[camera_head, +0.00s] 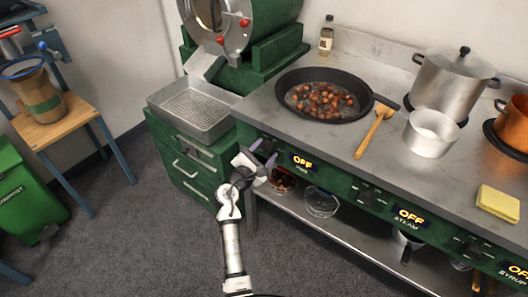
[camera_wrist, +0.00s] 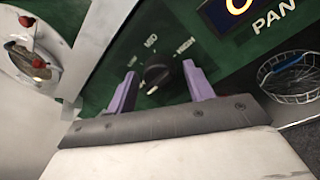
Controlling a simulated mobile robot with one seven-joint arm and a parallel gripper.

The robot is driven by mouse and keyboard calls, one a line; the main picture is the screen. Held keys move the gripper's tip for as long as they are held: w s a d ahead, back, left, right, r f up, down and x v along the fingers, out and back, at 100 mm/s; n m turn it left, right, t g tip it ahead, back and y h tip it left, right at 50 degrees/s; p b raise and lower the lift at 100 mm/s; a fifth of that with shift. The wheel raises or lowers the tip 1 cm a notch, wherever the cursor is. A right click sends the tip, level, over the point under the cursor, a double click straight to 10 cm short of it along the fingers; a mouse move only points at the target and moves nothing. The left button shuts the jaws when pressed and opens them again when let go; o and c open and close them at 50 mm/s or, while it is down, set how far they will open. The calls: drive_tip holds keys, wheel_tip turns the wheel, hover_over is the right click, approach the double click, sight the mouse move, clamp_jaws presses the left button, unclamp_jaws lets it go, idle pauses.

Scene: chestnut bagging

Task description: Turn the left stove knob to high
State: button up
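In the head view my gripper (camera_head: 263,155) is at the left end of the stove front and hides this knob. The display (camera_head: 302,162) beside it reads OFF, labelled PAN in the wrist view.
A black pan (camera_head: 322,116) of chestnuts stands above on the counter, beside a wooden spoon (camera_head: 374,132). Another knob (camera_head: 368,196) sits further right by the STEAM display (camera_head: 409,217). A metal tray (camera_head: 193,110) is at left.

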drive_tip(key=c, duration=0.8)
drive_tip(key=shift+o, duration=0.2)
